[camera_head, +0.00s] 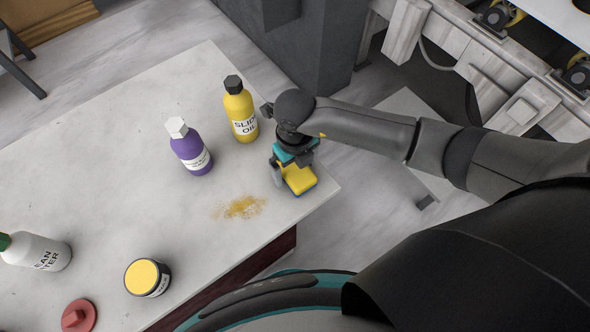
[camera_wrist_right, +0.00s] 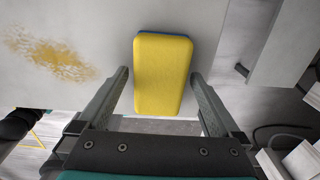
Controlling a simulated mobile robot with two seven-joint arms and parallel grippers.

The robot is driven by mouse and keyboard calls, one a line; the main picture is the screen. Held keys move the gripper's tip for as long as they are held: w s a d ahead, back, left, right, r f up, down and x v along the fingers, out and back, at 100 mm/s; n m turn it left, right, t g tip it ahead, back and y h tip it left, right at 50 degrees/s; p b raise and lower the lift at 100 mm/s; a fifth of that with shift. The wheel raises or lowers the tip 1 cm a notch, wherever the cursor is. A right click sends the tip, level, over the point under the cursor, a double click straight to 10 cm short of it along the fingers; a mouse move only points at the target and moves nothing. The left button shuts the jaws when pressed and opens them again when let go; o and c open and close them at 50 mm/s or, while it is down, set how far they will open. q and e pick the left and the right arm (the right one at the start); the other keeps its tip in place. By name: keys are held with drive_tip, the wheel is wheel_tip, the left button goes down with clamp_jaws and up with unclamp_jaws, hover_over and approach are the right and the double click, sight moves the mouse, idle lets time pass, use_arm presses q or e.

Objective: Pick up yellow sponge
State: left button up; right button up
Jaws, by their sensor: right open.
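The yellow sponge (camera_head: 299,180) has a blue underside and lies near the right corner of the stone slab (camera_head: 130,170). In the right wrist view the sponge (camera_wrist_right: 163,72) is upright in the picture, its near end reaching between the fingers. My right gripper (camera_head: 294,171) is over the sponge in the head view and hides part of it. In the wrist view the right gripper (camera_wrist_right: 163,88) is open, one finger on each side of the sponge, with a gap on both sides. My left gripper is not in view.
A yellow oil bottle (camera_head: 240,110) and a purple bottle (camera_head: 191,148) stand behind and left of the sponge. A brown stain (camera_head: 240,208) is beside it. A white bottle (camera_head: 38,252), a yellow-lidded jar (camera_head: 147,278) and a red object (camera_head: 79,315) are further left. The slab's middle is clear.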

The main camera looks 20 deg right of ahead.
sight(295, 168)
drive_tip(key=c, duration=1.3)
drive_tip(key=shift+o, duration=0.2)
drive_tip(key=shift+r, duration=0.1)
wheel_tip(295, 168, up, 20)
drive_tip(key=p, duration=0.4)
